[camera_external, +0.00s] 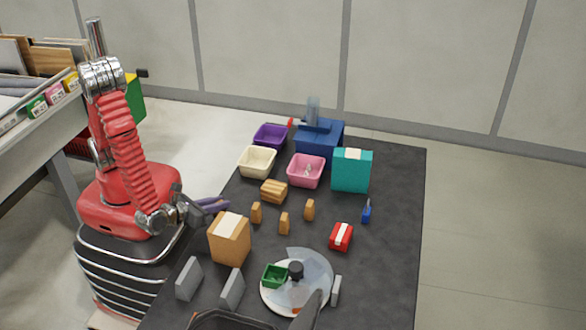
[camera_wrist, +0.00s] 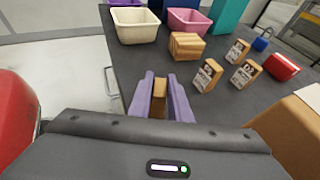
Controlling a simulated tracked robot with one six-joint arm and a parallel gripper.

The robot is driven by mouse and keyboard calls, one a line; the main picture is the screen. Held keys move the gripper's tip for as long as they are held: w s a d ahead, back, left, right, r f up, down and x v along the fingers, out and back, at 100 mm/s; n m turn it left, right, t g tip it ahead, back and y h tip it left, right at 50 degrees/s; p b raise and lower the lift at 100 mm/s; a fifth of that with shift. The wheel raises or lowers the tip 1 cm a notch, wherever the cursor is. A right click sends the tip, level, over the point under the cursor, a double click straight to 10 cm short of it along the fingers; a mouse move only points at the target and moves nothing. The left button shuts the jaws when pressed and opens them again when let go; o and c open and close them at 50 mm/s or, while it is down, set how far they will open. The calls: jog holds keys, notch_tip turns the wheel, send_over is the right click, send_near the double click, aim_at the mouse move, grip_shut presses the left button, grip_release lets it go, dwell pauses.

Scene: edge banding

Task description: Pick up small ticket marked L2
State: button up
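My gripper (camera_wrist: 161,80) has two purple fingers, close on either side of a small tan block (camera_wrist: 159,84). It looks shut on this block, whose marking is hidden. In the external view my gripper (camera_external: 222,204) is above the dark table's left edge, left of the small tickets, and the block cannot be made out. Three small tan tickets with white labels stand on the table: a near left one (camera_wrist: 207,75), a right one (camera_wrist: 245,75) and a farther one (camera_wrist: 237,50). Their print is too small to read surely, so I cannot tell which is L2.
A tan stack (camera_external: 273,191) stands behind the tickets. Cream (camera_external: 257,161), pink (camera_external: 306,170) and purple (camera_external: 270,136) bins are farther back, with a teal box (camera_external: 351,170). A large tan box (camera_external: 229,240) stands nearer, and a red box (camera_external: 341,236) lies right.

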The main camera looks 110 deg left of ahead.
grip_shut()
jog(key=shift+r, duration=0.1)
jog(key=shift+r, duration=4.95)
jog(key=shift+w, duration=0.1)
